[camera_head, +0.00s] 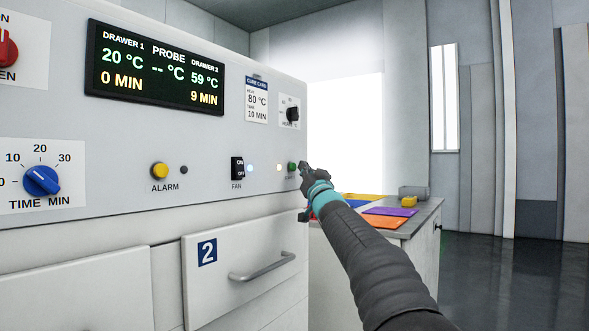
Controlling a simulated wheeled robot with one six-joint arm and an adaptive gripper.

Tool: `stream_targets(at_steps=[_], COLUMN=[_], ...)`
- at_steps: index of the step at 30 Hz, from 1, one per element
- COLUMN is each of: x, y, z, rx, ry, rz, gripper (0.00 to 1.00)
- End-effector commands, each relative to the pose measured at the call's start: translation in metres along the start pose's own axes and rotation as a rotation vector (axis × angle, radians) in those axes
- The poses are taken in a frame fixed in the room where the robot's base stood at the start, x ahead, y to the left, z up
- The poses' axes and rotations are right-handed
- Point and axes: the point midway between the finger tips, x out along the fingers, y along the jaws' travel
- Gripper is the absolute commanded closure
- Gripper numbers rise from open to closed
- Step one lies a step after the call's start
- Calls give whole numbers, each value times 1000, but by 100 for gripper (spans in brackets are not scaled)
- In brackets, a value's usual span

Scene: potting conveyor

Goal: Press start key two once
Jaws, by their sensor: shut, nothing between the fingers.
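A small green key (292,167) sits on the panel front at its right end, above drawer 2. The label under it is mostly hidden or too small to read. My gripper (302,167) is shut and empty, with its tips right beside the green key at its right. I cannot tell whether the tips touch it. The display (155,67) reads 59 °C and 9 MIN for drawer 2, and 20 °C and 0 MIN for drawer 1.
Left of the green key are a pale lit lamp (279,168), a FAN switch (237,169) and a yellow ALARM button (159,170). A black knob (292,114) is above. Drawer 2 (246,272) is below, closed. A side counter (425,216) holds coloured sheets.

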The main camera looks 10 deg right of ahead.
Motion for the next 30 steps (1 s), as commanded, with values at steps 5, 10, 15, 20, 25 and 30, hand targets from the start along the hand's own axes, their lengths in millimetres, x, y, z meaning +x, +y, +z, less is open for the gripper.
stream_targets(at_steps=[5,10,15,20,25,30], x=[-4,-14,-24,-32,-35,-35], y=[3,10,18,23,25,25], z=[-3,-11,-19,-24,-26,-26], rx=[-1,-1,0,0,0,1], ry=[1,2,2,1,1,1], rz=[1,1,1,1,0,0], gripper=[100,100,100,100,100,100])
